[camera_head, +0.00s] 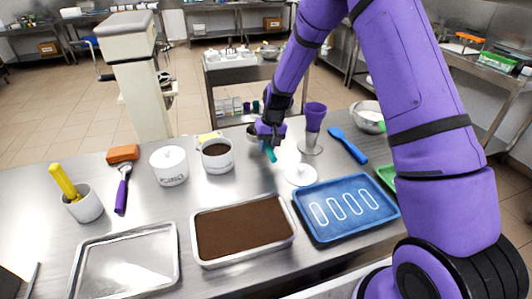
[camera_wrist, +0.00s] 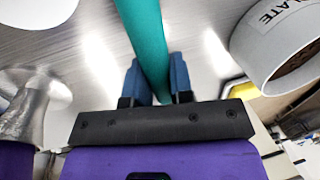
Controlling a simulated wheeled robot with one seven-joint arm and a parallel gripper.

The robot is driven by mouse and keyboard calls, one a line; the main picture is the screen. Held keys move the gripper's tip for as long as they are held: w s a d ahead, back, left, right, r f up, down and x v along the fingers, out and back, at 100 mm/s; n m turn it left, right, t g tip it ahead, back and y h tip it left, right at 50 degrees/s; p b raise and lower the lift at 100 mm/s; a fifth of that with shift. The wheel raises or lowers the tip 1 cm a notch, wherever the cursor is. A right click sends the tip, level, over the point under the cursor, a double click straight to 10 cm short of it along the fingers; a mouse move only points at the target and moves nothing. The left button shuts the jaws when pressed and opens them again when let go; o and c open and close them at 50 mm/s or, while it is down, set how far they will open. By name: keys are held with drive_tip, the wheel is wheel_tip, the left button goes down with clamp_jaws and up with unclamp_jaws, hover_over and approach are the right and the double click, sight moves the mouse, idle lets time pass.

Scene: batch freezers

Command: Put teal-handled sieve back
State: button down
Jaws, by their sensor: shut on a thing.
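In the wrist view the teal handle (camera_wrist: 147,38) runs between my two blue fingers (camera_wrist: 158,78) and out past the top edge. The sieve's head cannot be made out in either view. A blue tray (camera_head: 384,215) with several white outlined shapes lies right of the brown-filled pan.
A white canister (camera_head: 169,166), a brown-filled white pot (camera_head: 217,157), a white lid-like disc (camera_head: 300,175) and a purple-topped metal item (camera_head: 313,120) stand near my gripper. A brown-filled pan (camera_head: 243,230) and an empty metal tray (camera_head: 125,265) lie in front. A blue spatula (camera_head: 348,145) lies to the right.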

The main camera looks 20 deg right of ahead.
sight(266, 159)
drive_tip(key=shift+w, duration=0.3)
wheel_tip(266, 159, down, 4)
drive_tip(key=shift+w+r, duration=0.15)
drive_tip(key=shift+r, duration=0.05)
drive_tip(key=c, duration=1)
unclamp_jaws()
drive_tip(key=shift+f, duration=0.1)
wheel_tip(266, 159, up, 12)
drive_tip(key=d, duration=0.2)
drive_tip(key=shift+d, duration=0.25)
